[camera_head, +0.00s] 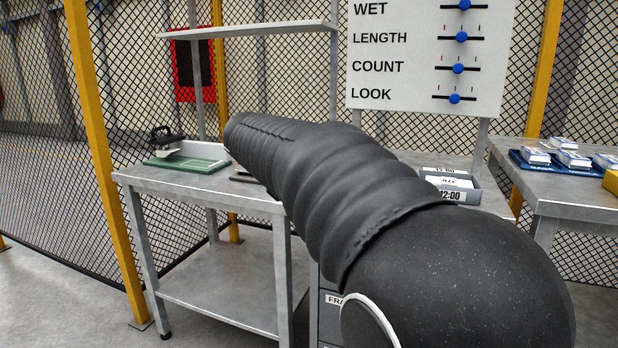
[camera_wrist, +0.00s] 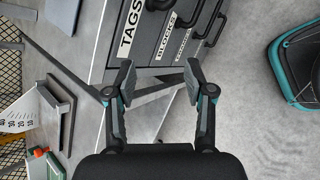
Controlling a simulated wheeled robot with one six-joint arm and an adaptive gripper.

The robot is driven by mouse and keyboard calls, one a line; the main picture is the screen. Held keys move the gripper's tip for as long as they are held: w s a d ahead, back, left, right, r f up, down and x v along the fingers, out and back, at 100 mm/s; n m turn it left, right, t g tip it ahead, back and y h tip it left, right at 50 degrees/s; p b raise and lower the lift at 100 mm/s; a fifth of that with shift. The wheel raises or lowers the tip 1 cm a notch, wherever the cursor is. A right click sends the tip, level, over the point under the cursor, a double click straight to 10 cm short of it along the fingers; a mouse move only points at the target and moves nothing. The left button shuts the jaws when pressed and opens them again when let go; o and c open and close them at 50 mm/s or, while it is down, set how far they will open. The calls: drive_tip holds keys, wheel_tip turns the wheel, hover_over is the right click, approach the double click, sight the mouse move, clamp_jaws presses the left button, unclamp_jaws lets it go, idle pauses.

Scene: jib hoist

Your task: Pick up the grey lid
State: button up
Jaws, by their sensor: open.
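My gripper (camera_wrist: 160,78) is open and empty in the wrist view. Its two fingertips are apart, with the drawer cabinet's edge and grey floor seen beyond them. A flat dark grey piece (camera_wrist: 59,112) lies on a grey surface at the left of the wrist view, apart from the fingers. It may be the grey lid, but I cannot tell for sure. In the head view, a dark flat piece (camera_head: 243,175) on the left bench is partly hidden by my arm. My arm also hides my gripper there.
The left bench (camera_head: 190,181) holds a green base (camera_head: 187,164) with a dark-handled tool. A grey box (camera_head: 470,196) marked 12:00 stands right of my arm. A blue tray (camera_head: 522,159) with packs sits on the right bench. The drawer cabinet (camera_wrist: 147,50) is near my fingers.

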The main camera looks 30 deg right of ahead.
drive_tip(key=w+d+r+n+g+h, duration=0.1)
drive_tip(key=w+d+r, duration=0.1)
drive_tip(key=w, duration=0.1)
drive_tip(key=w+d+r+n+g+h, duration=0.1)
drive_tip(key=w+d+r+n+h, duration=0.1)
drive_tip(key=w+d, duration=0.1)
drive_tip(key=w+d+r+n+g+h+p, duration=0.1)
drive_tip(key=w+d+r+h, duration=0.1)
drive_tip(key=w, duration=0.3)
drive_tip(key=shift+w+d+n, duration=0.15)
drive_tip(key=shift+d+n, duration=0.15)
drive_tip(key=shift+d, duration=0.3)
drive_tip(key=shift+g, duration=0.4)
drive_tip(key=x, duration=1.3)
drive_tip(key=shift+w+d+r, duration=0.1)
drive_tip(key=shift+d+r, duration=0.1)
drive_tip(key=shift+d, duration=0.35)
clamp_jaws()
